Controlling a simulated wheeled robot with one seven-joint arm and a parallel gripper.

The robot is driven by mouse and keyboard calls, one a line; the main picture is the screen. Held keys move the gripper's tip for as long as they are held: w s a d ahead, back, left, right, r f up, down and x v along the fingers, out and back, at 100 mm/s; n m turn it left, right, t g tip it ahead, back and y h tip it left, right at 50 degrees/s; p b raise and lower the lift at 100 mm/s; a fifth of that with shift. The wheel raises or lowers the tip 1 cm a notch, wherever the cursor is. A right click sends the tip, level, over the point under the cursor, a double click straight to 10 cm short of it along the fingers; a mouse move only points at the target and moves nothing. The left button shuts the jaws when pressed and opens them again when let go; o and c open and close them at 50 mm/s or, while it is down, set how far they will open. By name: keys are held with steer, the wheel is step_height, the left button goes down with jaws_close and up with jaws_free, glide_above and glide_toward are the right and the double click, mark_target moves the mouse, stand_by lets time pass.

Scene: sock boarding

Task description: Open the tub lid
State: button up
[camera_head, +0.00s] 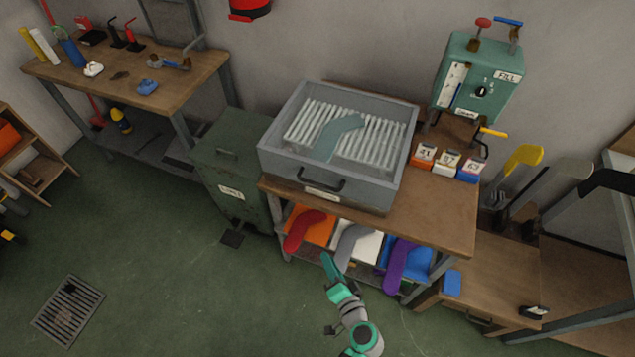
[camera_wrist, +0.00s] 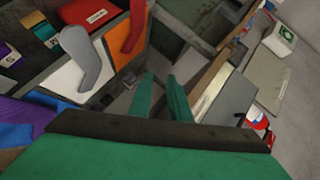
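A grey rectangular tub (camera_head: 275,160) sits on the wooden bench. White ribs and a flat blue-grey sock-shaped form (camera_head: 335,139) show within its top frame; I cannot make out a separate lid edge. A dark handle (camera_head: 322,184) is on its front face, above a pale label. My gripper (camera_head: 328,262) is in front of and below the bench, near the shelf of sock forms, apart from the tub. In the wrist view my gripper (camera_wrist: 160,78) has its two green fingers apart with nothing between them. The tub's grey front (camera_wrist: 232,101) seems to show at the right there.
A green bin (camera_head: 235,185) with a pedal stands left of the tub. Red (camera_head: 303,230), grey (camera_head: 349,246) and purple (camera_head: 396,268) sock forms stick out from the shelf below. A green valve box (camera_head: 482,85) is at right. The floor at left is clear around a drain grate (camera_head: 68,312).

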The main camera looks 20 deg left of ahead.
steer(key=w+r+n+y, duration=0.3)
steer(key=w+r+y, duration=0.35)
steer(key=r, duration=0.25)
steer(key=n+g+y, duration=0.4)
glide_toward(318, 183)
steer(key=x, duration=1)
steer(key=shift+w+a+f, duration=0.1)
steer(key=shift+a+f, duration=0.05)
steer(key=shift+f, duration=0.15)
steer(key=shift+c, duration=0.7)
jaws_close()
